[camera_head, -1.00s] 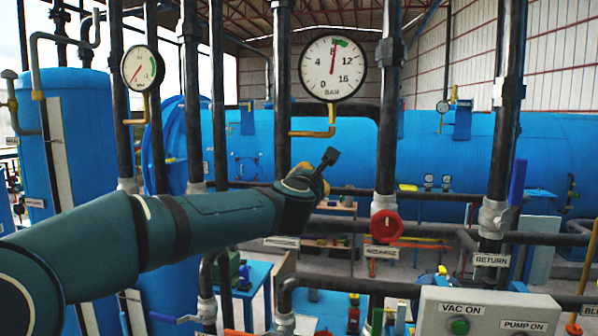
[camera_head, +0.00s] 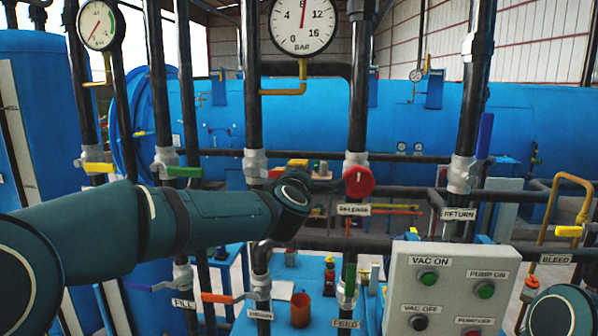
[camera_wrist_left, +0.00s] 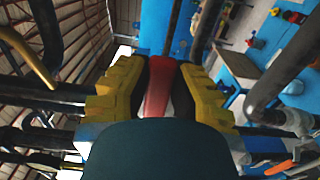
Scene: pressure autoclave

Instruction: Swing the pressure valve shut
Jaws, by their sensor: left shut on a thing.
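The pressure valve's grey body (camera_head: 255,166) sits on a dark upright pipe left of centre in the head view. My left arm crosses in front of the pipe just below it and hides its label. My left gripper (camera_head: 298,163) is at the valve, mostly hidden behind my own wrist, with only a bit of yellow showing. In the left wrist view, the yellow fingers of my left gripper (camera_wrist_left: 160,92) are shut on a red lever handle (camera_wrist_left: 158,88). How far the lever is turned cannot be told. My right gripper is out of view.
The release valve's red round knob (camera_head: 358,181) is close right of my left gripper. A grey control box (camera_head: 455,262) stands at lower right. The big gauge (camera_head: 303,22) reads about 8 bar. Pipes crowd the space; a blue tank (camera_head: 420,115) lies behind.

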